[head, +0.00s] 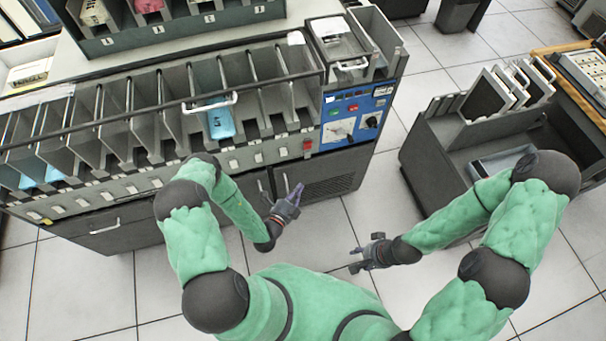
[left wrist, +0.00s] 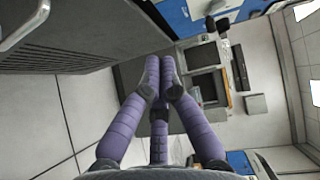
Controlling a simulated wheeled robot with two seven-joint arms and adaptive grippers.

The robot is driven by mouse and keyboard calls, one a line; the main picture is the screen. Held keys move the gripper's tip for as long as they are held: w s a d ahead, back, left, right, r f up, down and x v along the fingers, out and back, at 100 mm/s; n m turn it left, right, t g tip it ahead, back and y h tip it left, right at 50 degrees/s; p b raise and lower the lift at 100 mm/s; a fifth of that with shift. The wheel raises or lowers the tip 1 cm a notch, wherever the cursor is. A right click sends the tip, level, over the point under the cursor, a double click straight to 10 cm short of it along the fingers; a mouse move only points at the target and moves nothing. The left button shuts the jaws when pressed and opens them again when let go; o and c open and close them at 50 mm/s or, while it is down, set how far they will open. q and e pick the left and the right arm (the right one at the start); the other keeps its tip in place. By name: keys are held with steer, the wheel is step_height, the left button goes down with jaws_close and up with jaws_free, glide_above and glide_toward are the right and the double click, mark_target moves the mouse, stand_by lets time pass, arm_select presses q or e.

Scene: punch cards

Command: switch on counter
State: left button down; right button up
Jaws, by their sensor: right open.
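The card machine has a blue control panel (head: 357,114) at its right end. The panel carries a red button (head: 353,107), a green button (head: 335,112), a white plate (head: 339,130) and a black knob (head: 371,122). Part of a blue panel (left wrist: 180,14) shows at the top of the left wrist view. My left gripper (head: 297,191) is in front of the machine's lower doors, below the panel and apart from it. Its purple fingertips (left wrist: 160,80) meet with nothing between them. My right gripper (head: 354,259) is open and empty above the floor, farther from the machine.
A row of grey card slots (head: 150,120) fills the machine's left part, with a blue card stack (head: 221,122) in one. A red switch (head: 307,144) sits left of the panel. A dark cart (head: 430,165) stands at right. Tiled floor (head: 385,205) lies between.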

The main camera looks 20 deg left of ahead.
arm_select(q)
steer(key=b, duration=0.3)
glide_toward(307, 155)
steer(key=w+d+f, duration=0.1)
steer(key=w+d, duration=0.1)
steer(key=d, duration=0.3)
steer(key=shift+w+a+f+b, duration=0.1)
steer(key=shift+w+a+b, duration=0.2)
steer(key=shift+w, duration=0.45)
steer(key=shift+w+a+f+b, duration=0.1)
steer(key=shift+w+a, duration=0.3)
steer(key=shift+w, duration=0.3)
steer(key=shift+w+a+f+b, duration=0.1)
steer(key=shift+w+a+b, duration=0.2)
steer(key=shift+w, duration=0.45)
steer(key=shift+s, duration=0.1)
